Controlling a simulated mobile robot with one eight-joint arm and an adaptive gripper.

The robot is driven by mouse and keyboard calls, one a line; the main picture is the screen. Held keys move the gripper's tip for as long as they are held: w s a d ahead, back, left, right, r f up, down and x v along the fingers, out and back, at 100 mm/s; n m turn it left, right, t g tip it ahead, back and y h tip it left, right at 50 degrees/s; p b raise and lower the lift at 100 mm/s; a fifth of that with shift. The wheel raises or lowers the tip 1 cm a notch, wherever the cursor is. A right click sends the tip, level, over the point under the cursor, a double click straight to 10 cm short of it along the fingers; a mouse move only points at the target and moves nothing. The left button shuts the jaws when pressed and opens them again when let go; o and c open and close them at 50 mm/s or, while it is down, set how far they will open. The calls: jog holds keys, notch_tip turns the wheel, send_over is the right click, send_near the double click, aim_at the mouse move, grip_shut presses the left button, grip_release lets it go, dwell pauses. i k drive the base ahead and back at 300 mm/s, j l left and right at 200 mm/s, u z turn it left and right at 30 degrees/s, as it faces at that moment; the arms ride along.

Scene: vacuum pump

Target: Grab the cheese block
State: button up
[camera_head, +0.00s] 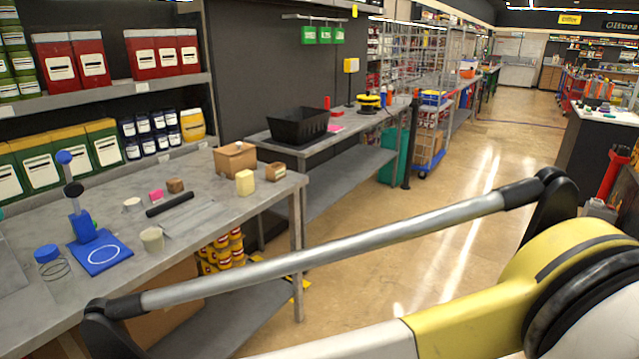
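A pale yellow upright block (245,183), which looks like the cheese block, stands on the grey workbench (215,222) near its right front edge. It is in front of an open brown cardboard box (236,160) and beside a smaller brown box (275,172). The block stands clear of my arm in the picture, and nothing holds it. My own arm links cross the foreground from the lower left to the right. My gripper is not visible in this view, so its opening does not show.
A black rod (170,204), a pink block (156,195), a brown block (175,185) and a pale cup (152,239) are on the bench. A blue stand (82,225) is at left. A black bin (298,127) sits on the bench behind. Floor at right is open.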

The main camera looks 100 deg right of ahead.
aim_at(245, 180)
jog(key=z, duration=2.7)
jog(key=i+l+u, duration=0.35)
jog(key=i, duration=0.15)
jog(key=i+l+u, duration=0.35)
jog(key=i, duration=0.15)
jog(key=j, duration=0.1)
